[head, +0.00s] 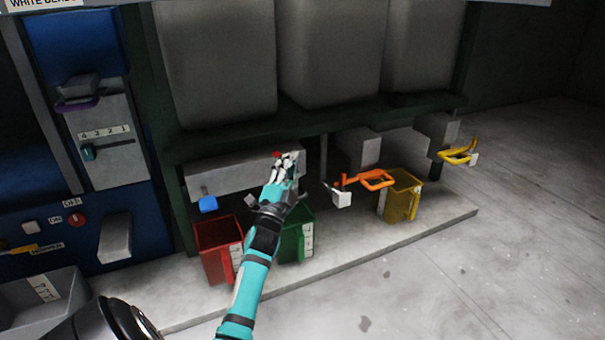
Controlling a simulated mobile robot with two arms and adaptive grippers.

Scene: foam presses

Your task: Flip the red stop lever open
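A small red piece (276,154), likely part of the red stop lever, shows at the tip of my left gripper, in front of the grey block (225,174) under the left hopper. The rest of that lever is hidden or too small to make out. My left gripper (282,163) is at this red piece and overlaps it in the head view. I cannot tell whether it touches the piece, or whether its fingers are open or shut. My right gripper is not in view.
A blue lever (208,204) is left of my gripper; orange (375,179) and yellow (458,157) levers are to the right. Red (209,235), green (291,244) and yellow (398,200) bins stand on the ledge (350,238). A blue control panel (40,200) is left. The right floor is clear.

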